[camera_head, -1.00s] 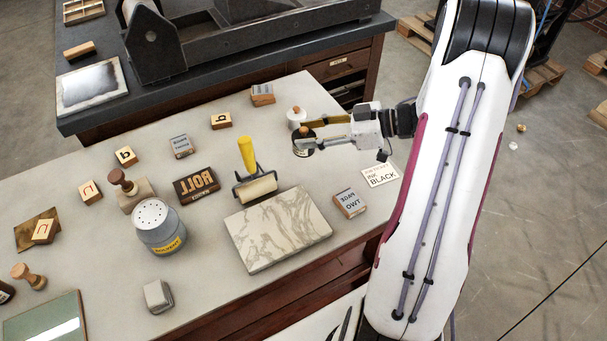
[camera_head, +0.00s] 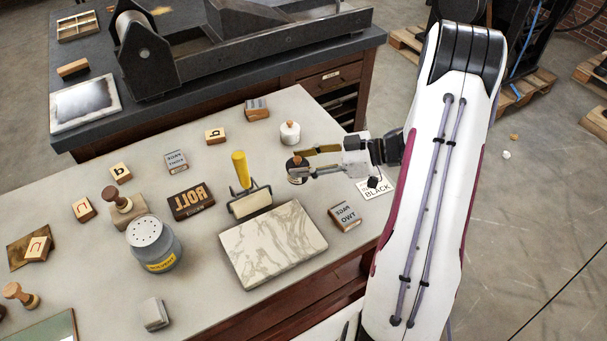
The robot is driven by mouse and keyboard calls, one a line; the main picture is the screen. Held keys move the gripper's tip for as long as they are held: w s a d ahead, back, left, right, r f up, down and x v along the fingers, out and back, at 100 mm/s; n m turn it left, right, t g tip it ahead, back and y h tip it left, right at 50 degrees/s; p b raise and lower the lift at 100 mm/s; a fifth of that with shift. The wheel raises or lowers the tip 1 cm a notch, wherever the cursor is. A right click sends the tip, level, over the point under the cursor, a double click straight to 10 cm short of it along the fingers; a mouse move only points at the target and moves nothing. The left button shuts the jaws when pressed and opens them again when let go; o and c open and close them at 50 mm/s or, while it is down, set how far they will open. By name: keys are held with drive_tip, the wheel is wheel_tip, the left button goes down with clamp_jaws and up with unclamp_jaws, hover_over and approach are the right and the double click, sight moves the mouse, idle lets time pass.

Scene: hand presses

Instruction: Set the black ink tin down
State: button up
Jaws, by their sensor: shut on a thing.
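The black ink tin (camera_head: 296,174), a small dark round tin with a wooden knob on its lid, is between the fingers of my gripper (camera_head: 298,163) in the head view. My gripper reaches in from the right and is shut on the tin, which looks upright. I cannot tell whether its base touches the table (camera_head: 210,275). A white card (camera_head: 378,192) reading "BLACK" lies on the table to the right, partly hidden by my gripper.
A white tin (camera_head: 290,134) with a wooden knob stands just behind the black tin. A marbled slab (camera_head: 272,245), a yellow-handled roller (camera_head: 241,172) and a "TWO" block (camera_head: 345,215) lie nearer. A solvent can (camera_head: 153,245) stands at left. Bare tabletop surrounds the tin.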

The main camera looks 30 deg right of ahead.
drive_tip(key=shift+f, duration=0.5)
drive_tip(key=shift+f, duration=0.1)
drive_tip(key=shift+f, duration=1.8)
drive_tip(key=shift+f, duration=0.15)
drive_tip(key=o, duration=1.3)
drive_tip(key=shift+s+d+r, duration=0.35)
drive_tip(key=shift+d, duration=0.15)
drive_tip(key=v, duration=1)
drive_tip(key=shift+s+d, duration=0.25)
drive_tip(key=shift+s, duration=0.05)
